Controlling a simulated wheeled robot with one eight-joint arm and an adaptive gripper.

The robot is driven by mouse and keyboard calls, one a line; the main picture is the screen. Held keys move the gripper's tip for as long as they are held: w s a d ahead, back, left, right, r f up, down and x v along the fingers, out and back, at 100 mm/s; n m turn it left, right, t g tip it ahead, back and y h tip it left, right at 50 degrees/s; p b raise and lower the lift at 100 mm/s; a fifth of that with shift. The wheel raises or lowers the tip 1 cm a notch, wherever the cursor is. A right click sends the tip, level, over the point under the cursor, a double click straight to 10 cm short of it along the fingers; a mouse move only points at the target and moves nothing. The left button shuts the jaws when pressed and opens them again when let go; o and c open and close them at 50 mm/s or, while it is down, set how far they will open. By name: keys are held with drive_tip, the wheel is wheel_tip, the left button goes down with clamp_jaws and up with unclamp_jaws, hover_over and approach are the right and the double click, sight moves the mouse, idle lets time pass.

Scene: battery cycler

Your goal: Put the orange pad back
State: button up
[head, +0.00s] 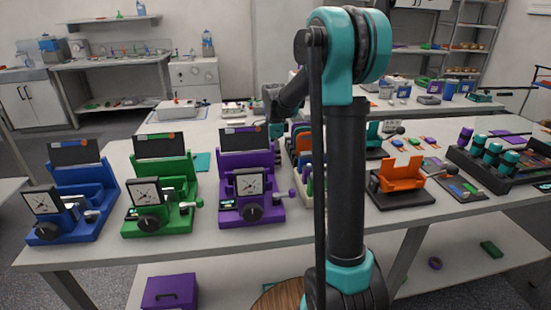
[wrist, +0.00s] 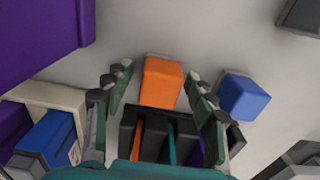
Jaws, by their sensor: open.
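In the wrist view an orange block (wrist: 161,82), which may be the orange pad, sits on the pale table top. My gripper (wrist: 156,76) is open, with one finger to each side of the block. I cannot tell how far above it the fingers are. Nearer in the wrist view is a dark slotted rack (wrist: 127,128) holding upright slabs, including a thin orange one (wrist: 138,140) and a teal one. My gripper's body covers part of the rack.
A blue block (wrist: 243,96) lies right of the orange one. A cream holder (wrist: 60,97) with blue and purple pieces is at left. Blue (head: 75,200) and green (head: 160,190) devices stand left of the purple one; an orange stand (head: 400,177) is to the right.

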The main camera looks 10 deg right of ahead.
wheel_tip(320, 180, up, 12)
idle(0.5)
drive_tip(key=shift+s+a, duration=0.1)
